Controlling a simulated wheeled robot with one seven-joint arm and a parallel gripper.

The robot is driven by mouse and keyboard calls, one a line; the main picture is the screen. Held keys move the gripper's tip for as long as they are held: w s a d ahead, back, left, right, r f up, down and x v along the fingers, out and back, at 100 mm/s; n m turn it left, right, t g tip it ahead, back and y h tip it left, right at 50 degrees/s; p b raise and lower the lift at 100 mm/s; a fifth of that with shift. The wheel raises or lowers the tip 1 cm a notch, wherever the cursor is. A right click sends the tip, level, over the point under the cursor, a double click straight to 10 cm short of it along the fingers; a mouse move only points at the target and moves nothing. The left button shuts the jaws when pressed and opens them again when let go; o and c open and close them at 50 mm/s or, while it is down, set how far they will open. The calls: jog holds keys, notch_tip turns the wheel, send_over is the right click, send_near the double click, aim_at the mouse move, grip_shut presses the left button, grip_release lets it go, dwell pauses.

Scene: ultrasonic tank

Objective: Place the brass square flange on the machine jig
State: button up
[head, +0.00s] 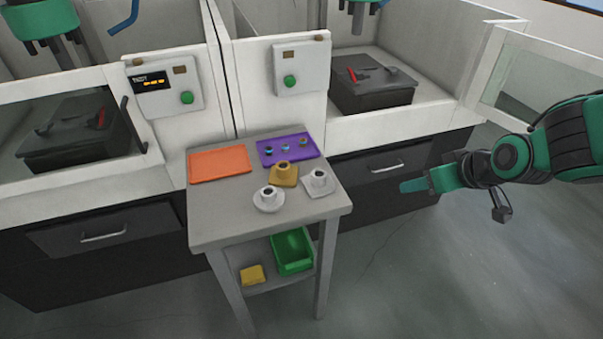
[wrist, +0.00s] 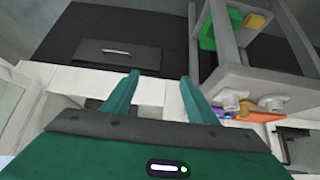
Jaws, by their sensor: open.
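The brass square flange (head: 284,176) stands upright on the grey table, behind and between two silver flanges. It also shows small in the wrist view (wrist: 272,102). A dark jig block with a red handle (head: 372,88) sits inside the right machine, and a similar dark block (head: 70,135) sits behind glass in the left machine. I cannot tell which one is the machine jig. My gripper (head: 404,186) is to the right of the table, well apart from the flange. In the wrist view its two green fingers (wrist: 160,76) are spread with nothing between them.
A silver round flange (head: 268,201) and a silver square flange (head: 319,184) stand near the brass one. An orange mat (head: 219,163) and a purple mat (head: 272,156) with small parts lie behind. A green bin (head: 292,250) is on the lower shelf. The right machine's front is open.

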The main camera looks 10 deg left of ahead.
jog(key=a+n+y, duration=0.3)
jog(key=a, duration=1.1)
jog(key=n+t+y, duration=0.1)
jog(key=n+y, duration=0.1)
jog(key=y, duration=0.2)
send_near(283, 166)
jog(key=x, duration=1)
grip_shut()
